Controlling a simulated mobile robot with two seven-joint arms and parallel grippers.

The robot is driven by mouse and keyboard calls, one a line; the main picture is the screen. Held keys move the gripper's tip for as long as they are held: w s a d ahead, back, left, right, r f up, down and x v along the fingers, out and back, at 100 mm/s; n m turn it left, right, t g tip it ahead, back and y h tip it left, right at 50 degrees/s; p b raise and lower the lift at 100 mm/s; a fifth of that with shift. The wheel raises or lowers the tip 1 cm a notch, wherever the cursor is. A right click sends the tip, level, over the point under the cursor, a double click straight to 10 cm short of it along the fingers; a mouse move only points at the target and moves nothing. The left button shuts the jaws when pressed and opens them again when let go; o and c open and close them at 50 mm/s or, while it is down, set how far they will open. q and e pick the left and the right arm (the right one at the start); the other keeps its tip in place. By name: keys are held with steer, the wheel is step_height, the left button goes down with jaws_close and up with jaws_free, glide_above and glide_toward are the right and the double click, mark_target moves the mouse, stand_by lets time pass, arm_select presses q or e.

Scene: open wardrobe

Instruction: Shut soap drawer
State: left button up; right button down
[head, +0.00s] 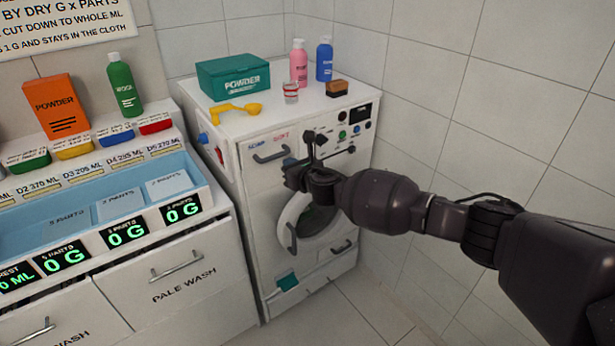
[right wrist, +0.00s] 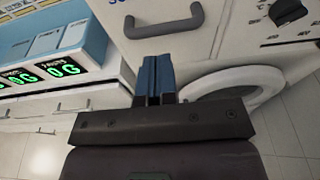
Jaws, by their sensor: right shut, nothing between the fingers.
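The soap drawer (head: 258,167) is at the upper left of the white washing machine's front, under small labels, with a grey bar handle (head: 270,156). In the right wrist view the handle (right wrist: 165,27) is just beyond the fingertips on the pale drawer front (right wrist: 125,45). I cannot tell how far the drawer stands out. My right gripper (head: 292,172) is shut and empty in front of the machine, below and right of the handle; its blue fingers (right wrist: 154,62) are together. Whether they touch the drawer front is unclear. My left gripper is not in view.
The round washer door (head: 291,222) is below the gripper, and a dark knob (right wrist: 287,12) is to the right. A powder box (head: 233,78), yellow scoop (head: 236,109) and bottles stand on top. A counter with a blue tray (head: 50,235) is at left. Tiled wall is right.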

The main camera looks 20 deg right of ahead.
steer(key=v, duration=0.8)
steer(key=s+a+r+m+y, duration=0.3)
steer(key=s+a+m, duration=0.3)
steer(key=m, duration=1.3)
steer(key=s+d+f+m+g+h, duration=0.1)
steer(key=s+d+f+m, duration=0.4)
steer(key=s, duration=0.5)
steer(key=s+d+f+m+g+h, duration=0.1)
steer(key=s+d+f+m+h, duration=0.3)
steer(key=s+d+f+m, duration=0.2)
steer(key=s+d+f+m+g+h, duration=0.1)
steer(key=s+d+f+m+h, duration=0.2)
steer(key=s+d+f+m, duration=0.3)
steer(key=s+f+m, duration=0.2)
steer(key=s+f, duration=0.3)
steer(key=s, duration=0.3)
steer(key=shift+s+f+m+p, duration=0.15)
steer(key=shift+s+m+p, duration=0.25)
steer(key=shift+a, duration=0.1)
